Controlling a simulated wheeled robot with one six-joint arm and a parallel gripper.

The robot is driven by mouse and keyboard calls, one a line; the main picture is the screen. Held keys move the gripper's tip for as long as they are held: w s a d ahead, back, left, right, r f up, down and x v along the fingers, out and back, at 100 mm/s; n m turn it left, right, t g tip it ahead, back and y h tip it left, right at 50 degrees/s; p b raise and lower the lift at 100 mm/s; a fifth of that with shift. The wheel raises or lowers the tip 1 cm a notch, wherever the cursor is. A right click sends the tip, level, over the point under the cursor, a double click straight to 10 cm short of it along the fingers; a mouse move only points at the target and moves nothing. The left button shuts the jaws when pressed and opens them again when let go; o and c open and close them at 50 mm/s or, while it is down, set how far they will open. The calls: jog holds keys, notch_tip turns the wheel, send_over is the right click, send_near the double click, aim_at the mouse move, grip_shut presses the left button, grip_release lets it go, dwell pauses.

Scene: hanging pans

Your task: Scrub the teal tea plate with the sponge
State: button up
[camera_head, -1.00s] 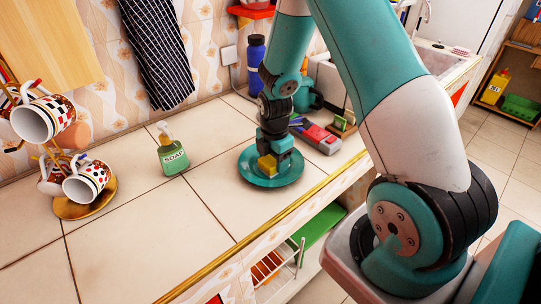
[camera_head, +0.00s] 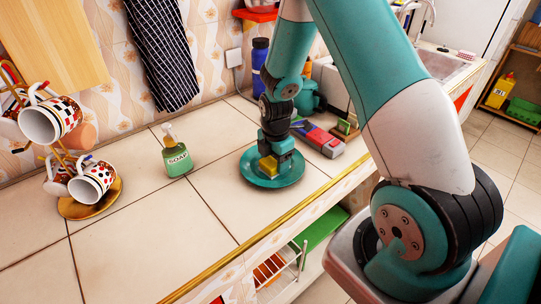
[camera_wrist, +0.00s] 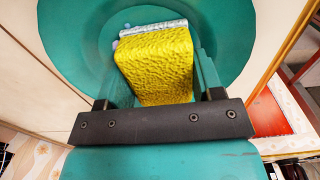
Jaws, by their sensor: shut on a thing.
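The teal tea plate (camera_head: 272,179) lies flat on the tiled counter near its front edge. My gripper (camera_head: 270,165) points down over the plate and is shut on the yellow sponge (camera_head: 267,163). In the wrist view the sponge (camera_wrist: 157,65) sits between the two fingers, with the teal plate (camera_wrist: 75,60) around and beneath it. The sponge is low over the middle of the plate; whether its underside presses on the plate is hidden. A pale strip shows along the sponge's far edge.
A green soap bottle (camera_head: 175,158) stands left of the plate. A mug rack with several patterned mugs (camera_head: 92,180) is at the far left. A grey and red box (camera_head: 322,140), a blue bottle (camera_head: 260,62) and a teal pot (camera_head: 306,98) stand behind. The sink (camera_head: 440,65) is far right.

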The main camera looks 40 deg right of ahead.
jog(key=shift+s, duration=0.5)
jog(key=shift+w, duration=2)
jog(key=shift+s, duration=2)
jog(key=shift+w+a, duration=1)
jog(key=shift+a, duration=0.05)
jog(key=shift+d+r+p, duration=0.1)
jog(key=shift+d+p, duration=0.35)
jog(key=shift+d, duration=1.6)
jog(key=shift+a, duration=2)
jog(key=shift+d, duration=2)
jog(key=shift+a, duration=2.05)
jog(key=shift+d, duration=2.05)
jog(key=shift+p, duration=0.35)
jog(key=shift+r+p, duration=2.25)
jog(key=shift+r, duration=0.65)
